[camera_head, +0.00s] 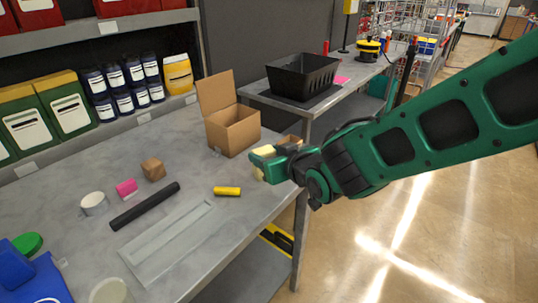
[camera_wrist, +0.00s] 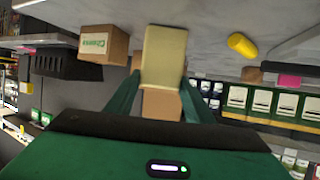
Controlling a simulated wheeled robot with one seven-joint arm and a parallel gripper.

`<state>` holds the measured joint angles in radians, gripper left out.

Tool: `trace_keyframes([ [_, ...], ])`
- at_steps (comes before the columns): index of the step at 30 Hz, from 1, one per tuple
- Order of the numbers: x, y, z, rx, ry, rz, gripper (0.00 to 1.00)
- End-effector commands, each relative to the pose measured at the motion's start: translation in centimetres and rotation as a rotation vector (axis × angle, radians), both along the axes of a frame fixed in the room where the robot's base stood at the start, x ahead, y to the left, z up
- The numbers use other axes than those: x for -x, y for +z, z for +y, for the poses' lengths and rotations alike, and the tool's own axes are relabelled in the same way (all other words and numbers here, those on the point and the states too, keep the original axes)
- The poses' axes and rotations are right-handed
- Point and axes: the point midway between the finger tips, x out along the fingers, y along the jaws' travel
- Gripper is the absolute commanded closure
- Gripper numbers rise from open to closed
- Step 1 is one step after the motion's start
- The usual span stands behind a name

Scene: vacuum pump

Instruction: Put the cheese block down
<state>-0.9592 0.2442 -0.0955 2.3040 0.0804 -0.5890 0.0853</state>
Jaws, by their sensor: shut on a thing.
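My gripper (camera_head: 272,162) is over the right end of the grey table, near its edge. It is shut on a pale yellow cheese block (camera_wrist: 164,52), which sticks out between the two green fingers in the wrist view. In the head view only parts of the cheese block (camera_head: 264,150) show around the fingers. I cannot tell whether its underside touches the tabletop. An open cardboard box (camera_head: 232,130) stands just left of and behind my gripper.
A yellow cylinder (camera_head: 227,191) lies left of my gripper. A small brown box (camera_head: 290,140), with a green-lettered label in the wrist view (camera_wrist: 104,44), is close behind it. A black rod (camera_head: 145,206) and pink block (camera_head: 126,187) lie farther left. A black crate (camera_head: 302,76) stands behind.

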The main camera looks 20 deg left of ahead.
Motion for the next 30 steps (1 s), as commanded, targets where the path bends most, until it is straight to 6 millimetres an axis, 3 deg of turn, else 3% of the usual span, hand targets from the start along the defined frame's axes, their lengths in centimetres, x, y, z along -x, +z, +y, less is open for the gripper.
trace_keyframes([
  [5,0.0,-0.1,0.0,-0.001,0.0,-0.001,0.82],
  [6,0.0,-0.1,0.0,0.0,0.0,0.0,0.45],
  [8,0.0,-0.1,0.0,0.0,0.0,0.0,0.33],
  [20,0.2,0.3,-0.3,-0.001,-0.001,0.0,0.33],
  [30,3.5,2.3,-3.8,-0.003,-0.003,-0.001,0.33],
])
